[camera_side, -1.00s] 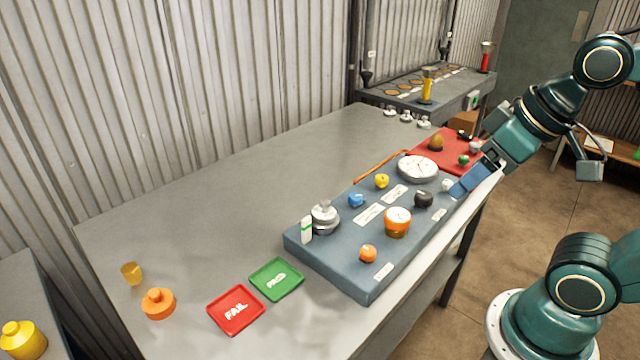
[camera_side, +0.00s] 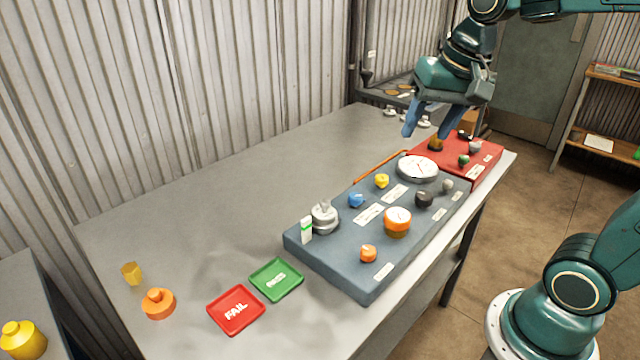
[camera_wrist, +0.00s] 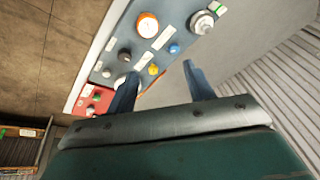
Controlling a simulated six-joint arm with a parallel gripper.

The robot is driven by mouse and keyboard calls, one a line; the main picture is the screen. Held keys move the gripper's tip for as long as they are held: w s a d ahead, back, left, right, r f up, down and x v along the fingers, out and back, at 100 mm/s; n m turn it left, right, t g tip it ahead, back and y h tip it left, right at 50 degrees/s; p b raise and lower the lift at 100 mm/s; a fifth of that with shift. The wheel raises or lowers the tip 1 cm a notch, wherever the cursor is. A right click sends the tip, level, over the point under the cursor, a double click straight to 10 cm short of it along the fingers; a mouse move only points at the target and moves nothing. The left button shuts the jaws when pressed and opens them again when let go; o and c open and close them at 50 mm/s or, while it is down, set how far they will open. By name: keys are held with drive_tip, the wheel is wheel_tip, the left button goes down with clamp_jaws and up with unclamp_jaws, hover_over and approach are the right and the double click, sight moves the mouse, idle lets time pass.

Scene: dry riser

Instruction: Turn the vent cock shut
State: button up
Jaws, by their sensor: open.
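My gripper (camera_side: 424,138) is open and empty, pointing down over the back of the red panel (camera_side: 482,172), near an amber knob (camera_side: 436,145) there. In the wrist view its two blue fingers are spread apart (camera_wrist: 158,75). The blue panel (camera_side: 335,270) carries small knobs: yellow (camera_side: 382,181), blue (camera_side: 356,200), black (camera_side: 424,199), orange (camera_side: 368,253) and grey (camera_side: 447,186). The red panel also has a green knob (camera_side: 464,160) and a grey knob (camera_side: 475,147). The labels are too small to read, so I cannot tell which knob is the vent cock.
A white gauge (camera_side: 418,168), an orange gauge (camera_side: 397,220) and a silver fitting (camera_side: 324,217) rise from the blue panel. A red FAIL tray (camera_side: 218,312) and a green tray (camera_side: 262,283) lie in front.

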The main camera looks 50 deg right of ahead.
drive_tip(key=w+d+f+m+g, duration=0.25)
drive_tip(key=w+d+m, duration=0.4)
drive_tip(key=w, duration=0.35)
drive_tip(key=m+g, duration=0.1)
drive_tip(key=m, duration=0.5)
hover_over(382, 176)
wheel_tip(382, 176, down, 6)
drive_tip(key=f, duration=0.1)
drive_tip(key=shift+s+r+y, duration=0.1)
drive_tip(key=shift+r+y, duration=0.15)
drive_tip(key=shift+y, duration=0.05)
drive_tip(key=shift+f, duration=0.1)
drive_tip(key=shift+f, duration=6.8)
drive_tip(key=shift+c, duration=0.4)
drive_tip(key=c, duration=0.9)
